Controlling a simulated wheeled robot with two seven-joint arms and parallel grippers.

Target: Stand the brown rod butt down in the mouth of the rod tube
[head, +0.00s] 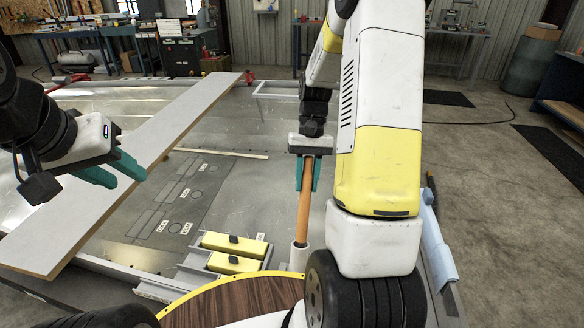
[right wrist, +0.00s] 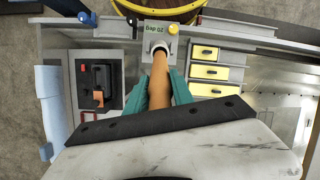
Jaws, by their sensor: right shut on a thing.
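The brown rod (head: 304,210) is nearly upright in my right gripper (head: 306,176). Its teal fingers are shut on the rod's upper part. The rod's lower end meets the white mouth of the rod tube (head: 299,259); I cannot tell how deep it goes. In the right wrist view the rod (right wrist: 160,78) runs between my right gripper's fingers (right wrist: 161,88) to the pale ring of the rod tube (right wrist: 164,42). My left gripper (head: 117,172) is at the left above a long pale board, fingers apart and empty, far from the rod.
A long pale board (head: 150,140) lies across the left. A round wooden top with a yellow rim (head: 215,300) is in front. A blue cloth (head: 437,245) hangs at the right edge.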

